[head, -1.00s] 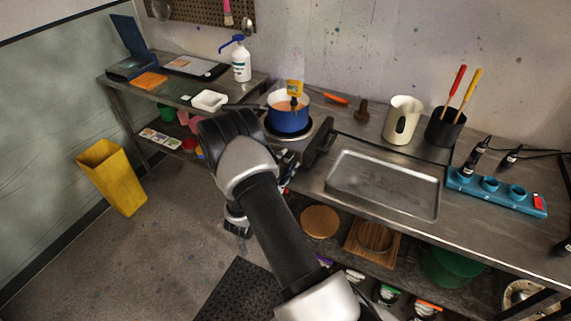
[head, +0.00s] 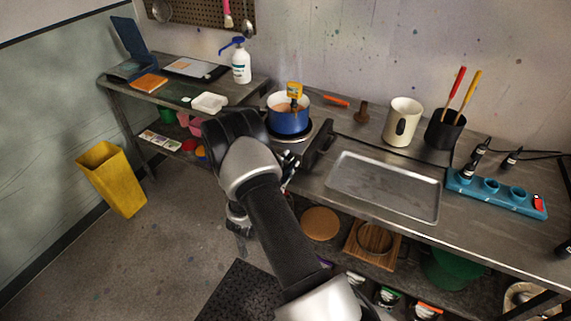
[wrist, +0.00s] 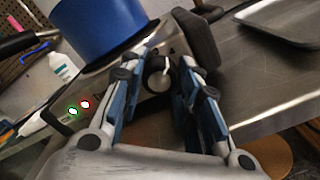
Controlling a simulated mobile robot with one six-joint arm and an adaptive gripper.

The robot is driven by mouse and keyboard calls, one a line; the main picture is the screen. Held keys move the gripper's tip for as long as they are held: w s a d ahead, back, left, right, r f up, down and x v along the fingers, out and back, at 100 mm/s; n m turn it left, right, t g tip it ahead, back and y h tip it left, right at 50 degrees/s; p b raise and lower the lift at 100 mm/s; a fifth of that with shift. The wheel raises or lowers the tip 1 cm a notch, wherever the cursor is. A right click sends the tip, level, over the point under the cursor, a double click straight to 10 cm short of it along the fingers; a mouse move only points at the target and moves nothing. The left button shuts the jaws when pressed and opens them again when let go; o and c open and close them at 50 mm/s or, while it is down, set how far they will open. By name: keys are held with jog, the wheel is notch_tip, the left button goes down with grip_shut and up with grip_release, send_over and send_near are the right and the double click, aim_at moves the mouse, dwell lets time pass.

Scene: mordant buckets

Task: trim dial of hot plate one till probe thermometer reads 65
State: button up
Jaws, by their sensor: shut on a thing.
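A blue enamel pot (head: 288,121) with orange-brown liquid stands on hot plate one (head: 318,138). A yellow probe thermometer (head: 295,90) stands up at the pot; its reading is too small to tell. In the wrist view, the plate's dark round dial (wrist: 156,80) with a white pointer mark faces me. My gripper (wrist: 158,70) is shut on the dial, with a blue-lined finger on each side. In the head view, my arm hides the plate's front and the dial. The blue pot (wrist: 92,28) fills the upper left of the wrist view.
A green light (wrist: 73,111) and a red light (wrist: 85,104) glow on the plate's front. A metal tray (head: 385,208) lies right of the plate. A white jug (head: 402,122) and a black tool pot (head: 444,133) stand behind.

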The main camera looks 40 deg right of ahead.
jog(key=n, duration=0.3)
jog(key=shift+n, duration=2)
jog(key=o, duration=0.8)
